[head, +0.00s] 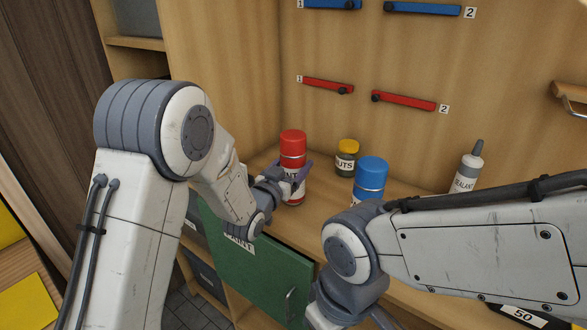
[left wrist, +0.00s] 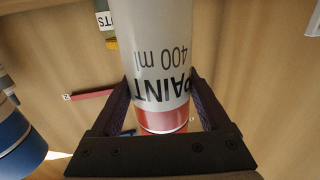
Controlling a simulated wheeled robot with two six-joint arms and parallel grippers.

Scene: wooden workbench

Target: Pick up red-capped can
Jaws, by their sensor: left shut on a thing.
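The red-capped can (head: 292,160) has a red top and a white label and stands upright at the back of the bench. My left gripper (head: 296,173) is shut on it, with its fingers on either side of the label. In the left wrist view the can (left wrist: 155,55) fills the space between the fingers of the gripper (left wrist: 160,112), and its label reads PAINT 400 ml upside down. I cannot tell whether its base touches the bench. My right gripper (head: 340,312) is low at the bottom of the head view, partly cut off, and its jaws do not show clearly.
A yellow-lidded jar marked NUTS (head: 346,160) stands right of the can. A blue-capped can (head: 370,175) is farther right, then a sealant tube (head: 467,168). Red handles (head: 405,101) and blue handles (head: 425,8) are on the back panel. A green door (head: 255,265) is below.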

